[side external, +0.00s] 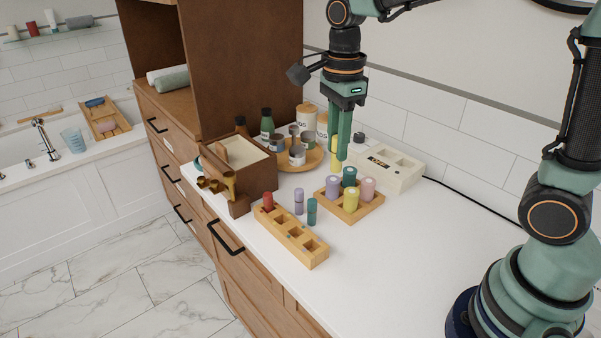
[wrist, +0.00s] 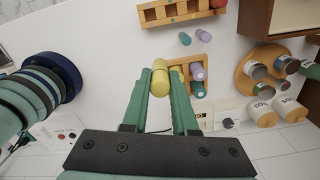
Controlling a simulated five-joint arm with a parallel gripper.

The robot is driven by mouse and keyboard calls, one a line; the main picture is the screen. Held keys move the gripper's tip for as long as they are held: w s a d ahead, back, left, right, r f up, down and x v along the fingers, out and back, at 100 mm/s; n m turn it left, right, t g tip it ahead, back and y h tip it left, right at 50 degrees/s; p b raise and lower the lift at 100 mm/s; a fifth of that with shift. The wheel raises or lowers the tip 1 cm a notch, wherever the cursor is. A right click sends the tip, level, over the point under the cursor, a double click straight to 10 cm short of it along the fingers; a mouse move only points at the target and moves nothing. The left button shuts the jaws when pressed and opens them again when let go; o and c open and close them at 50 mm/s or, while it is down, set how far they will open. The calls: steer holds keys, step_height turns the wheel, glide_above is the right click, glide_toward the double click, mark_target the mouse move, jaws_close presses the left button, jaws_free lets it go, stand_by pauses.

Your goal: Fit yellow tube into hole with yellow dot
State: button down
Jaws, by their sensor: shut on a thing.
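My gripper (side external: 343,150) points down above the counter, behind the square wooden tray (side external: 372,209). It is shut on a yellow tube (side external: 334,150), held above the counter; the tube (wrist: 160,82) also shows between the fingers in the wrist view. The long wooden block (side external: 318,262) with a row of square holes lies at the counter's front edge, apart from the gripper. A red tube (side external: 267,202) stands in its far end; the other holes look empty. The yellow dot cannot be made out. Another yellow tube (side external: 351,199) stands in the tray.
A lavender tube (side external: 299,202) and a teal tube (side external: 311,212) stand loose between block and tray. A white box (side external: 405,178) and round tray of jars (side external: 313,162) stand behind.

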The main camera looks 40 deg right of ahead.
steer(key=shift+w+r, duration=0.1)
steer(key=shift+r, duration=0.3)
steer(key=w+a, duration=0.7)
steer(key=w, duration=0.2)
steer(key=f, duration=1.8)
steer(key=shift+s+d+f, duration=0.15)
steer(key=shift+d+f, duration=0.05)
steer(key=shift+f, duration=0.2)
steer(key=c, duration=1.1)
jaws_free()
steer(key=shift+f, duration=0.15)
steer(key=shift+o, duration=0.6)
